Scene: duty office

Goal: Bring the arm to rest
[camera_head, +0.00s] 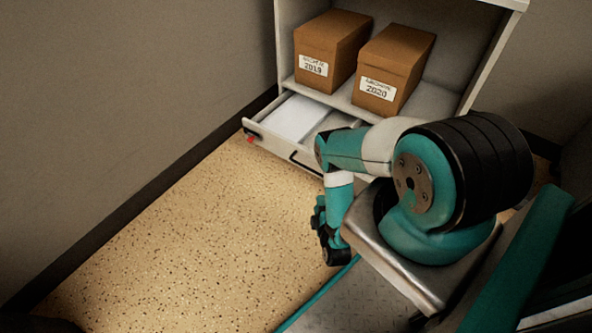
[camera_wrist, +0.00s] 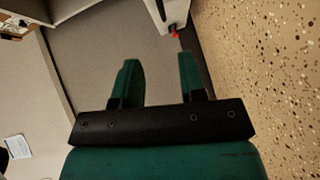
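My arm is bent over my base at the right of the head view, with its forearm in front of the cabinet. My gripper (camera_wrist: 158,68) shows in the wrist view with two green fingers spread apart and nothing between them. In the head view my gripper (camera_head: 326,232) hangs low beside my base, over the speckled floor, and its fingers cannot be made out there.
A white cabinet (camera_head: 289,45) holds two brown boxes, labelled 2019 (camera_head: 325,47) and 2020 (camera_head: 392,65). Below them a drawer (camera_head: 270,146) stands open with white paper (camera_head: 297,117) inside, close to my arm. The floor (camera_head: 190,240) at left is clear up to the wall.

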